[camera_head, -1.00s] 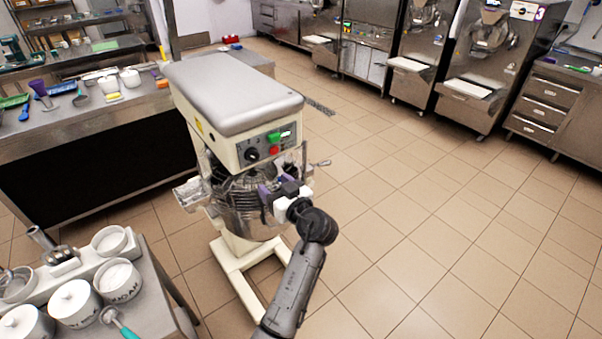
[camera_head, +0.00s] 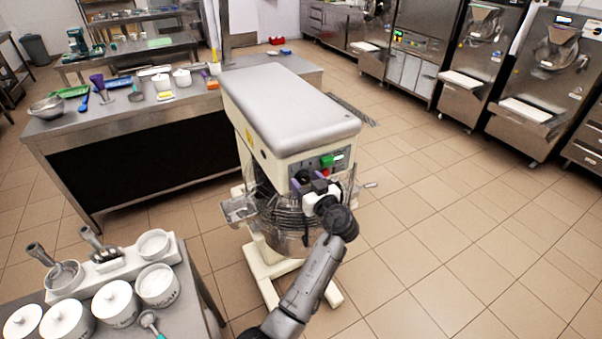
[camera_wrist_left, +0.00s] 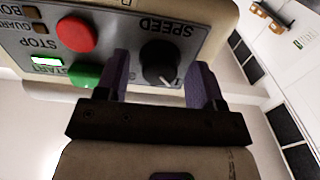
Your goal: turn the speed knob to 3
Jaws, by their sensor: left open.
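The speed knob (camera_wrist_left: 160,62) is black and round with a pale pointer line, under the word SPEED on the mixer's grey control panel (camera_wrist_left: 115,35). It appears upside down in the left wrist view, so I cannot read which number it points to. My left gripper (camera_wrist_left: 162,76) is open, with one purple finger on each side of the knob; I cannot tell whether they touch it. In the head view, the left gripper (camera_head: 310,184) is at the front panel of the cream mixer (camera_head: 285,110) and partly covers the knob. My right gripper is not in view.
A red stop button (camera_wrist_left: 74,34) and a green start button (camera_wrist_left: 85,75) sit close beside the knob. The mixer's bowl (camera_head: 285,225) is below my gripper. A table with white pots (camera_head: 117,304) stands at the lower left. The floor at right is clear.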

